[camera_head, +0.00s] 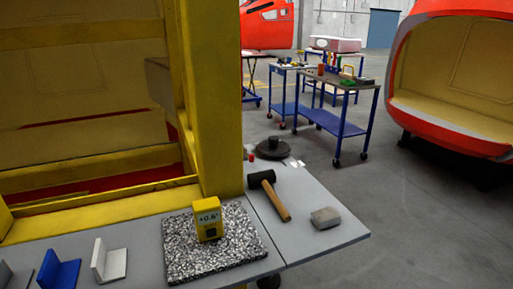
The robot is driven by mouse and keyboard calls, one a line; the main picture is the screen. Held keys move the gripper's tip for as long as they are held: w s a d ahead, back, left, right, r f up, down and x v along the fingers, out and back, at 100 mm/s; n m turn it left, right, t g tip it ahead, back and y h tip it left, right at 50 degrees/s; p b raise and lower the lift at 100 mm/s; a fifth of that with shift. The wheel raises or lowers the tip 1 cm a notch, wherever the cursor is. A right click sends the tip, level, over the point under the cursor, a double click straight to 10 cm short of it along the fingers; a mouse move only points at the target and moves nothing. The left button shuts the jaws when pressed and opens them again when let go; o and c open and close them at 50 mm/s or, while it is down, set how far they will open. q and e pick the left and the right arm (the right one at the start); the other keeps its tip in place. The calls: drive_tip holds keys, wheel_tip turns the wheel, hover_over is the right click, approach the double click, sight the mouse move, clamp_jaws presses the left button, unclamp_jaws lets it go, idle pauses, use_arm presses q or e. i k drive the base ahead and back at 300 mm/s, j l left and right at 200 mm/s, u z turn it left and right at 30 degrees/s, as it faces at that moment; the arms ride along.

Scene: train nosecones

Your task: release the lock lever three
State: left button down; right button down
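I cannot make out a lock lever three in the head view. A large yellow frame (214,110) with a thick upright post fills the left side, around a yellow panelled interior (80,65). Its lower yellow rail (100,213) runs behind the grey table. Neither of my grippers is in view. Any lever on the hidden faces of the frame cannot be seen.
On the grey table (335,232) are a speckled plate (180,262) with a yellow gauge reading +0.6° (208,220), a mallet (275,197), a grey block (325,217), and blue (62,274) and pale (108,262) angle pieces. Blue carts (335,124) and an orange nosecone (420,110) stand behind.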

sight(251, 156)
drive_tip(key=i+l, duration=0.1)
drive_tip(key=l, duration=0.3)
drive_tip(key=i+l+u, duration=0.5)
drive_tip(key=l, duration=0.2)
drive_tip(key=k, duration=0.05)
